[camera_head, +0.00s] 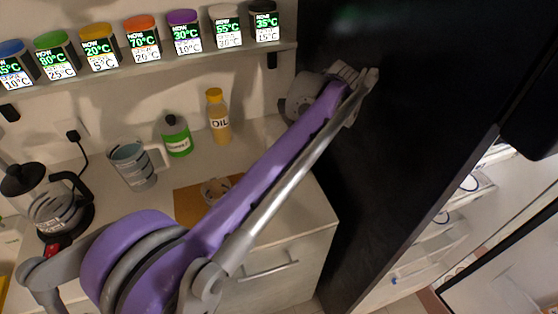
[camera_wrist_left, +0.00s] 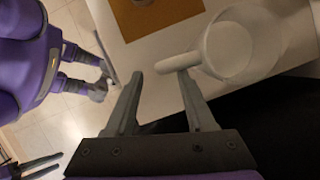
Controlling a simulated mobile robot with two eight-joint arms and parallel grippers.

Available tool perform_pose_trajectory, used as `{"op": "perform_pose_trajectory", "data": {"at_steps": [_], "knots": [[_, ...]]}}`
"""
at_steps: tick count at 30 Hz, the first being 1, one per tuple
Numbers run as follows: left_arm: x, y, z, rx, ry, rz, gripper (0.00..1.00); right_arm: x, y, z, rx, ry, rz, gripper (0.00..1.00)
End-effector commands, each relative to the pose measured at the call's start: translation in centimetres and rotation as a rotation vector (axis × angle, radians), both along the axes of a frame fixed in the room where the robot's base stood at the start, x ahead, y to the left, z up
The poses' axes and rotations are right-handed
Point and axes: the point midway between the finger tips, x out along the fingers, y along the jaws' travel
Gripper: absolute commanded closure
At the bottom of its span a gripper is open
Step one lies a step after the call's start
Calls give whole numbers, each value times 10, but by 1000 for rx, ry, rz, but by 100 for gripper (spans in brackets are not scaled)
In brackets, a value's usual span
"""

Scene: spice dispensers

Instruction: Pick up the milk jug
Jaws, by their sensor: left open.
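A pale grey-white jug (camera_wrist_left: 228,48) stands at the upper right in the left wrist view, with its handle (camera_wrist_left: 178,62) pointing left. My left gripper (camera_wrist_left: 161,76) is open, its two fingertips spread just short of the handle. The handle's end lies close to the right fingertip; I cannot tell if they touch. In the head view my left arm stretches from the lower left to the upper right, and its gripper (camera_head: 358,92) is by the dark tall panel. There I cannot clearly make out the jug.
A shelf of spice dispensers (camera_head: 143,38) hangs above. A tall black panel (camera_head: 400,170) bounds the right.

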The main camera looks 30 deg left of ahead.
Motion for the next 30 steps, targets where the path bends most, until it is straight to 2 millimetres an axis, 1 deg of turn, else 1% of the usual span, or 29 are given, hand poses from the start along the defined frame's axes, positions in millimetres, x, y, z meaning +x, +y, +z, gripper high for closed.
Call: {"op": "perform_pose_trajectory", "data": {"at_steps": [1,3,8,16,20,26,29,30], "knots": [[-2,3,-8,0,0,1,45,0,0,-2,0,1,0,48],[-3,5,-14,0,0,1,45,0,0,-2,0,1,0,48],[-5,9,-24,0,0,1,45,0,0,-3,0,1,0,48],[-13,22,-61,0,-2,1,45,-1,0,-8,0,3,0,48],[-15,24,-68,0,-2,1,45,-1,0,-8,0,3,0,48],[-15,24,-68,0,-2,1,45,-1,0,-8,0,3,0,48],[-15,24,-68,0,-2,1,62,-1,0,-8,0,3,0,48],[-15,24,-68,0,-2,1,69,-1,0,-8,0,3,0,48]]}}
